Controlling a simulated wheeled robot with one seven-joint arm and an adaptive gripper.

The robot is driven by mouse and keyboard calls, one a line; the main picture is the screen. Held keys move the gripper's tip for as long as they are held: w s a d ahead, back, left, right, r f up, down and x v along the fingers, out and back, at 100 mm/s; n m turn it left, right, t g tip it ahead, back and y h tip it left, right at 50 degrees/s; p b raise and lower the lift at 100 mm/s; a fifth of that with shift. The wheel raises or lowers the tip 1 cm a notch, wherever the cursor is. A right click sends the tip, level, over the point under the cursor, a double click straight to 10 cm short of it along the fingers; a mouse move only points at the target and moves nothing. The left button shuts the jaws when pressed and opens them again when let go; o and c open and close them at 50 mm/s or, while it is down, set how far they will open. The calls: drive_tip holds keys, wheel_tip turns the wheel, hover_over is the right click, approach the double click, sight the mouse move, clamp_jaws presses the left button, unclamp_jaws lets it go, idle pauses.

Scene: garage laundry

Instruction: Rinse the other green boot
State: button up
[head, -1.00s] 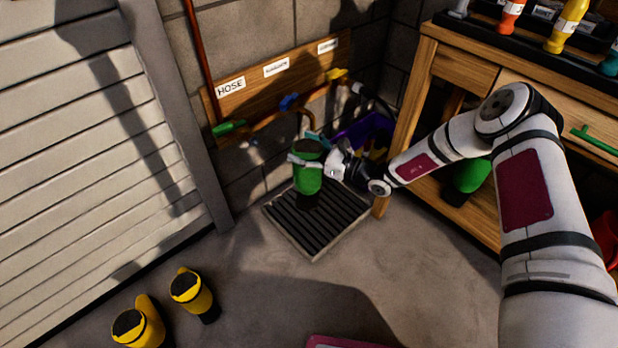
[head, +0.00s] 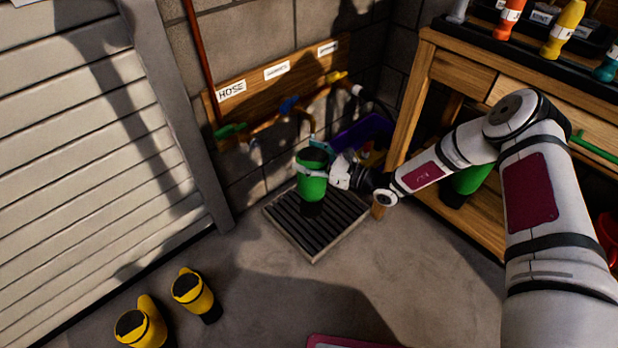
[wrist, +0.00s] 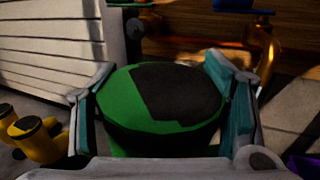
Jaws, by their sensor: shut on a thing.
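A green boot (head: 312,185) with a dark top is held upright over the drain grate in the head view. My gripper (head: 318,168) is shut on its upper part, one finger on each side. In the wrist view the boot (wrist: 160,100) fills the space between the two teal-padded fingers (wrist: 162,105). Another green boot (head: 470,178) is on the lower shelf of the workbench, partly hidden by my arm. The taps with green, blue (head: 289,104) and yellow handles are on the wall board behind the held boot. I cannot tell whether water runs.
The slatted drain grate (head: 285,222) lies on the floor below. Two yellow boots (head: 190,290) stand at the lower left. A purple bin (head: 362,135) is behind the gripper. The wooden workbench (head: 408,100) stands at the right.

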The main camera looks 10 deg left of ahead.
drive_tip(key=shift+s+d+p, duration=0.2)
drive_tip(key=shift+s+p, duration=0.35)
drive_tip(key=shift+s, duration=0.35)
drive_tip(key=shift+s+d+p, duration=0.25)
drive_tip(key=shift+s+p, duration=0.25)
drive_tip(key=shift+s, duration=0.45)
drive_tip(key=shift+s+d+p, duration=0.2)
drive_tip(key=shift+s+p, duration=0.35)
drive_tip(key=shift+s, duration=0.35)
drive_tip(key=shift+r, duration=0.1)
drive_tip(key=s+d+r+p, duration=0.1)
drive_tip(key=s+r+p, duration=0.3)
drive_tip(key=s+p, duration=0.1)
drive_tip(key=shift+p, duration=0.55)
